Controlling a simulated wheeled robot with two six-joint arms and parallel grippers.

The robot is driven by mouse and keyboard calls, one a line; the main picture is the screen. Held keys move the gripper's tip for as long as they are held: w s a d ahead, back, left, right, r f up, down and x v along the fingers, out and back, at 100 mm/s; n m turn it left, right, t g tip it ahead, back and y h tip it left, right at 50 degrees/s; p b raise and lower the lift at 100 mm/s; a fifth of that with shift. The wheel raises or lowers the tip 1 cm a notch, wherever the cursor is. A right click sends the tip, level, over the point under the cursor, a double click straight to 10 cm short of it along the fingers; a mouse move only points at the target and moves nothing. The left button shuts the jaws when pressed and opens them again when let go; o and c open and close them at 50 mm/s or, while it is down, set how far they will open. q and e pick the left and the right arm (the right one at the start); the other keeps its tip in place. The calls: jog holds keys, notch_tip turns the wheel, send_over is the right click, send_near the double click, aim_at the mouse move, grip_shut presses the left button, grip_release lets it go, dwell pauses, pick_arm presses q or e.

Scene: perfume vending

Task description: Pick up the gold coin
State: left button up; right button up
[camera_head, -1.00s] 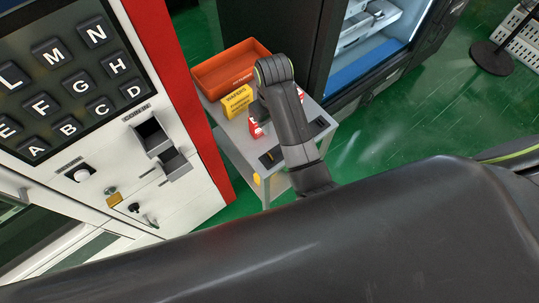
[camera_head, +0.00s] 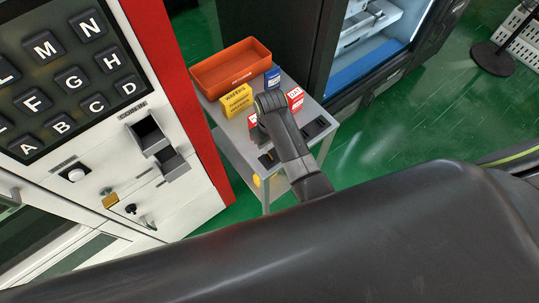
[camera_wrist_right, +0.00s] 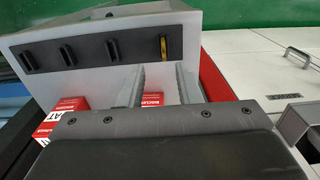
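The gold coin (camera_wrist_right: 164,46) stands on edge in the rightmost slot of a black slotted holder (camera_wrist_right: 92,43), seen in the right wrist view. The holder lies on the grey cart top, and its other slots look empty. My right gripper (camera_wrist_right: 160,76) is open, its two grey fingers apart and pointing at the holder. The coin is ahead of the fingertips, in line with the gap, and nothing is between them. My left gripper is not in view.
The cart also carries an orange tray (camera_head: 230,66), a yellow box (camera_head: 236,100), a blue box (camera_head: 272,77) and red-and-white boxes (camera_head: 296,98). A white vending machine with a letter keypad (camera_head: 65,80) stands left of it.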

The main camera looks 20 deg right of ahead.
aim_at(269, 157)
jog(key=shift+s+a+f+p, duration=0.1)
jog(key=shift+f+p, duration=0.25)
jog(key=shift+f, duration=0.3)
jog(key=shift+a+f+p, duration=0.1)
jog(key=shift+f+p, duration=0.2)
jog(key=shift+f, duration=1.7)
jog(key=shift+s, duration=0.1)
grip_shut()
